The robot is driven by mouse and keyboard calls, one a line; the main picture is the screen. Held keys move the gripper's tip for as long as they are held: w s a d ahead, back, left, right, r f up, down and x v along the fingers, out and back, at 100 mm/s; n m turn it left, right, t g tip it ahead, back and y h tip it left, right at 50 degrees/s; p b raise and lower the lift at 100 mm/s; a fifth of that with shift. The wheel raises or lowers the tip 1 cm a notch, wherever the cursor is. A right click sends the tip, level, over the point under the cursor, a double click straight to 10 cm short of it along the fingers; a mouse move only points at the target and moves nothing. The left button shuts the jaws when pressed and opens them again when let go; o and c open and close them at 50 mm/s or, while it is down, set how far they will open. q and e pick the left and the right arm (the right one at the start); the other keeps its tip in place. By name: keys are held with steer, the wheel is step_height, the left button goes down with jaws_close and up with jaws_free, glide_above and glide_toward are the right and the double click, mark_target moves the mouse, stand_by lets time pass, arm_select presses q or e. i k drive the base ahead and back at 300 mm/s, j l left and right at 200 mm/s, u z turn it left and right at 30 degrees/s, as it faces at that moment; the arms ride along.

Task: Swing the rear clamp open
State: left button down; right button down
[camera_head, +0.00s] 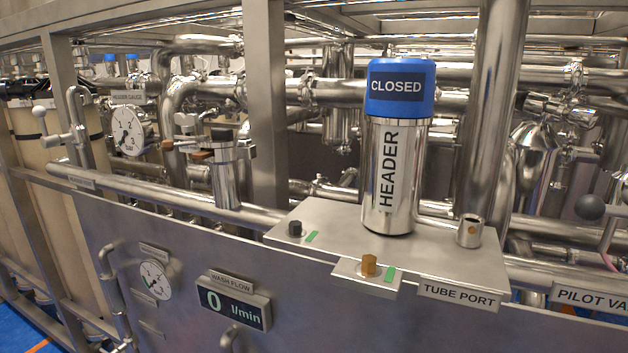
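No part is labelled as the rear clamp, and I cannot tell for sure which it is. A metal clamp-like fitting (224,152) sits around the top of a short upright pipe (226,185) left of centre, with a brown knob (201,155) at its left side. It looks closed, but its latch is too small to read. A steel cylinder marked HEADER (392,175) stands upright on a flat bracket, under a blue cap reading CLOSED (399,88). Neither of my grippers is in view.
A frame post (265,100) stands right of the clamp-like fitting. A pressure gauge (128,130) stands left. Dense piping fills the back.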

mark_target(202, 141)
steer(key=u, duration=0.75)
